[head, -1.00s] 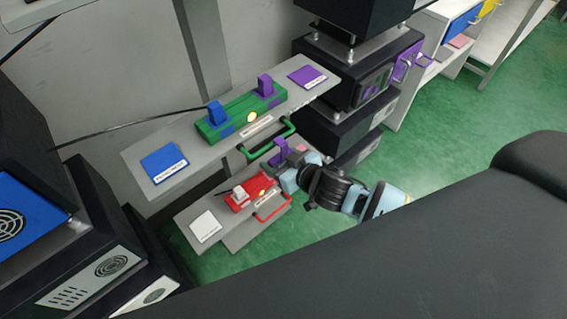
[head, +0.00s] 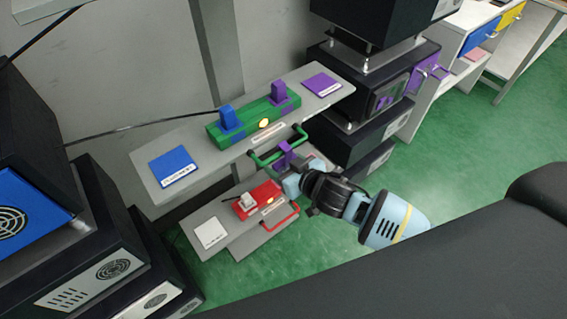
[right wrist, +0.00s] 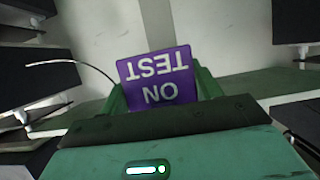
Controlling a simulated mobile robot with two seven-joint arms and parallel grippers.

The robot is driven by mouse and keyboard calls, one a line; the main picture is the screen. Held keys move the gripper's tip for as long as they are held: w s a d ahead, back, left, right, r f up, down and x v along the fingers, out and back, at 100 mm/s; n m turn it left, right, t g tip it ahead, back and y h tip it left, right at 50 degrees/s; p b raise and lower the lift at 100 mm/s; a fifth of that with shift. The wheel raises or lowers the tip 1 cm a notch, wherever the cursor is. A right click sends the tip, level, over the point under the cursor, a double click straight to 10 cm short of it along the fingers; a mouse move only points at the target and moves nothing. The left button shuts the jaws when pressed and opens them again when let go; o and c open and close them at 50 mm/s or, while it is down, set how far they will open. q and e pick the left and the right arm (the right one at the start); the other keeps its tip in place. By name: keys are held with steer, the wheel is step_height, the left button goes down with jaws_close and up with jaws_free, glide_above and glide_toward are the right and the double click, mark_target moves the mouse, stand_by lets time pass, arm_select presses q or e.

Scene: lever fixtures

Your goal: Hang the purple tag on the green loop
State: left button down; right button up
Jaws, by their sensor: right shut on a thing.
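The purple tag (head: 285,157) is in my right gripper (head: 292,173), which is shut on it. In the head view the tag stands up at the green loop (head: 262,160), a handle on the front edge of the upper shelf. The tag overlaps the middle of the loop; I cannot tell whether it touches or hangs on it. In the right wrist view the tag (right wrist: 157,78) fills the middle, its white lettering "ON TEST" upside down. The loop cannot be made out there. My left gripper is not in view.
The upper shelf (head: 150,160) carries a green fixture (head: 250,119) with blue and purple levers, plus blue and purple plates. Below is a lower shelf with a red fixture (head: 258,198) and red loop (head: 283,222). Dark boxes (head: 350,130) stand close on the right.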

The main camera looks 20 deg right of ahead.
steer(key=o, duration=1.1)
steer(key=shift+c, duration=0.2)
steer(key=shift+p+v, duration=0.3)
steer(key=shift+v, duration=3.6)
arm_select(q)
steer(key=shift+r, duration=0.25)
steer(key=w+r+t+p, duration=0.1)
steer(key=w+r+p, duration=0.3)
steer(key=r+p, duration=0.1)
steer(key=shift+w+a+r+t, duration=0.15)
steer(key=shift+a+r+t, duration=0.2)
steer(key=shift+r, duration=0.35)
arm_select(e)
steer(key=s+f+g+h, duration=0.1)
steer(key=s+f, duration=0.2)
steer(key=s, duration=0.7)
steer(key=s+d+f+m+g, duration=0.1)
steer(key=s+f, duration=0.2)
steer(key=s, duration=0.7)
steer(key=s+d+f+m+g+h, duration=0.1)
steer(key=s+f, duration=0.3)
steer(key=s, duration=0.6)
steer(key=shift+d+g+h, duration=0.2)
steer(key=shift+g+h, duration=0.1)
steer(key=shift+g, duration=0.2)
steer(key=shift+w+f, duration=0.1)
